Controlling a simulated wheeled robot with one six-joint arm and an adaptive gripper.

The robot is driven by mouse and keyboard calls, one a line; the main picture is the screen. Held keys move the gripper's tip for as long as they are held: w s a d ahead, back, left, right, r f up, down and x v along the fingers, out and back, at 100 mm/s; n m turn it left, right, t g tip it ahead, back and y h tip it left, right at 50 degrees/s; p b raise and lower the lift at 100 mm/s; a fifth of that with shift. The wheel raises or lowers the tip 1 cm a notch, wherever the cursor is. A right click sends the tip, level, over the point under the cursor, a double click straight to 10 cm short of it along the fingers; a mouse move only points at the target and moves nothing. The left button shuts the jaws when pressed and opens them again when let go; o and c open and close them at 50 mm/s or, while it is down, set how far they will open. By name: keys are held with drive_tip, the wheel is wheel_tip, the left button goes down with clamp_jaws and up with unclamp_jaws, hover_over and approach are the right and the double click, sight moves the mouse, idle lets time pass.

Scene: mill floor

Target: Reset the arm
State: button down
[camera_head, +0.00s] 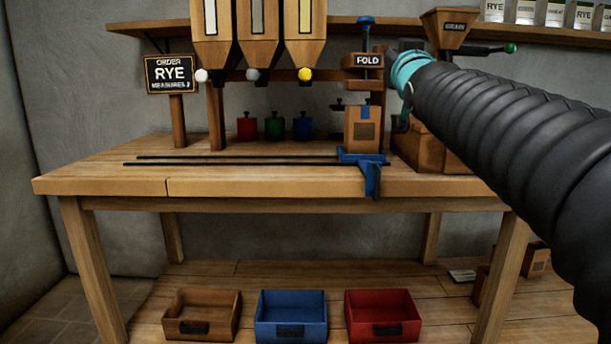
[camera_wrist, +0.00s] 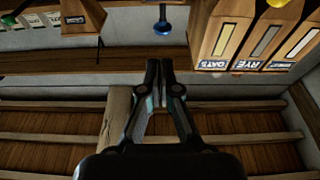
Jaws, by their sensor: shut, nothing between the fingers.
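My gripper (camera_wrist: 161,72) shows in the wrist view with its two dark fingers together and nothing between them. In the head view my arm reaches in from the right in a black ribbed sleeve with a teal ring, its end near the grinder and the FOLD post (camera_head: 367,60). The fingers are hard to make out there. The wrist view is upside down, and the fingertips appear clear of the hoppers (camera_wrist: 222,45) labelled OATS and RYE.
A workbench (camera_head: 110,172) carries rails, a blue carriage (camera_head: 370,172) with a brown box (camera_head: 362,128), and red, green and blue canisters. A hopper grinder (camera_head: 448,28) stands right. An order sign (camera_head: 172,73) reads RYE. Brown, blue (camera_head: 290,318) and red bins sit below.

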drive_tip(key=s+f+g, duration=0.3)
drive_tip(key=f+g, duration=0.1)
drive_tip(key=f, duration=0.8)
drive_tip(key=s+f+g, duration=0.3)
drive_tip(key=f+g, duration=0.1)
drive_tip(key=f, duration=0.8)
drive_tip(key=s+f+g+p, duration=0.1)
drive_tip(key=s+f+g, duration=0.2)
drive_tip(key=s+f, duration=0.7)
drive_tip(key=s+f+g+p, duration=0.1)
drive_tip(key=s+f+g, duration=0.3)
drive_tip(key=s+f, duration=0.6)
drive_tip(key=s, duration=0.6)
drive_tip(key=shift+s+a+f, duration=0.25)
drive_tip(key=shift+s+a, duration=0.1)
